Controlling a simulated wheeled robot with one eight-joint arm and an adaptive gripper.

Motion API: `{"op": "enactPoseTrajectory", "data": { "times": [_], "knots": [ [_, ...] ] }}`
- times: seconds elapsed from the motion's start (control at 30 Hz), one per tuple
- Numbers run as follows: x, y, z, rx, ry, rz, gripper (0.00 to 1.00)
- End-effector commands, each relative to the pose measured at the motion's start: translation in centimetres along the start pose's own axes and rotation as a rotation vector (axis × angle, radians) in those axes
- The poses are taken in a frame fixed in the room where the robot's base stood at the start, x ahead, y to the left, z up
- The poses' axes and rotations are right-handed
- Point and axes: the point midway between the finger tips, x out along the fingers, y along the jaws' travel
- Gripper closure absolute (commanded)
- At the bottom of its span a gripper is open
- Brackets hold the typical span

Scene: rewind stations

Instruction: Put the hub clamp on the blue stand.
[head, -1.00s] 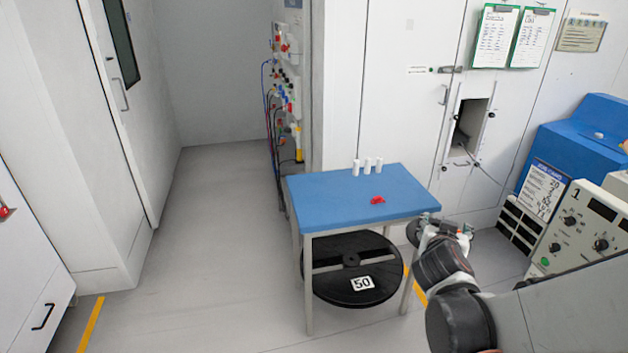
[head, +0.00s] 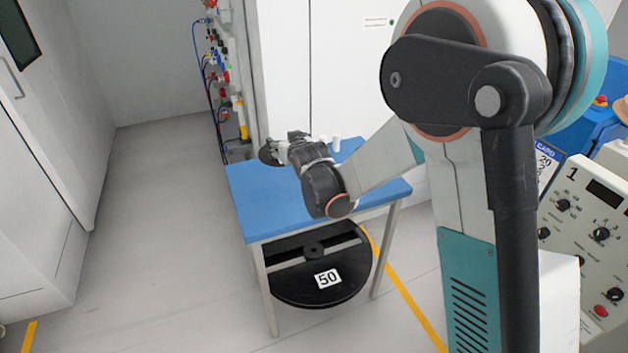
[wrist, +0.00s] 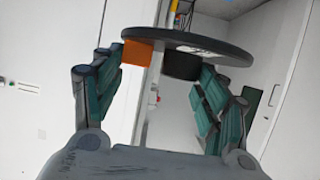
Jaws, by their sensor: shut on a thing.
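The hub clamp (wrist: 215,45), a dark round disc with an orange block and a black hub beneath, is between the fingers of my gripper (wrist: 162,65) in the wrist view. My gripper is shut on it. In the head view my gripper (head: 288,147) holds the dark disc (head: 269,152) in front of the back left part of the blue stand's top (head: 262,205). I cannot tell how high it is above the top. The stand is a blue-topped table with grey legs. My arm hides part of its top.
White cylinders (head: 336,143) stand at the stand's back edge, partly hidden. A black reel marked 50 (head: 300,290) lies beneath the top. A control panel (head: 590,230) stands at the right. Cables and fittings (head: 215,90) hang on the wall behind. Floor on the left is clear.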

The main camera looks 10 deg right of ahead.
Motion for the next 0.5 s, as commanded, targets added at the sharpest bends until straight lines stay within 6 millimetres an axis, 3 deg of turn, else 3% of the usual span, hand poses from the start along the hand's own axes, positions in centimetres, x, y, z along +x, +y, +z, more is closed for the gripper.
{"op": "enactPoseTrajectory", "data": {
  "times": [0.1,0.23,0.5],
  "knots": [
    [1.9,-1.5,-0.4,-0.016,0.0,-0.04,0.66],
    [2.8,-2.1,0.3,-0.024,0.0,-0.055,0.66],
    [5.3,-2.1,6.2,-0.024,0.0,-0.055,0.66]
  ]
}}
